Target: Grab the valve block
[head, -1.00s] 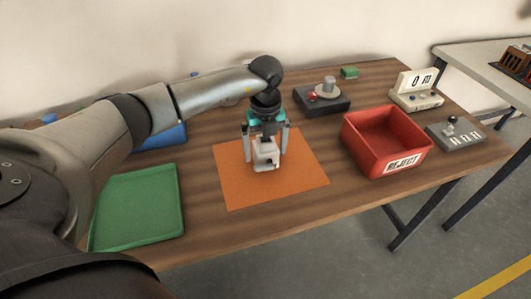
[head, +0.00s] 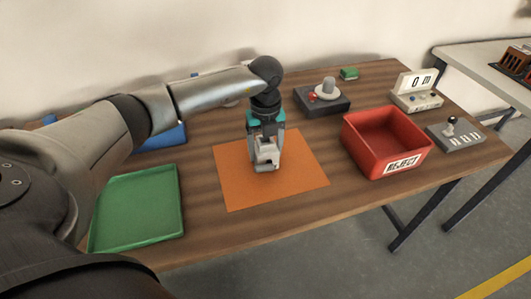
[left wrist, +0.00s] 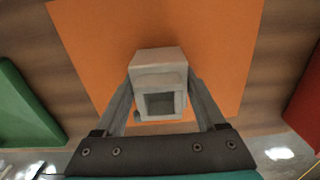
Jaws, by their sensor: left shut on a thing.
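The valve block (head: 264,160) is a light grey, boxy part with a square opening. It is on or just above the orange mat (head: 230,188); I cannot tell whether it touches it. My left gripper (head: 266,150) points down over the block, with its fingers shut on the block's two sides. In the left wrist view the valve block (left wrist: 159,82) sits between the two fingers of the left gripper (left wrist: 160,98), above the orange mat (left wrist: 90,30). Part of the block is hidden behind the fingers in the head view. My right gripper is not in view.
A green tray (head: 138,210) lies at the left and a blue tray (head: 163,137) behind my left arm. A red bin marked REJECT (head: 352,148) stands right of the mat. A dark box with a red button (head: 322,101) and grey devices (head: 455,136) stand further right.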

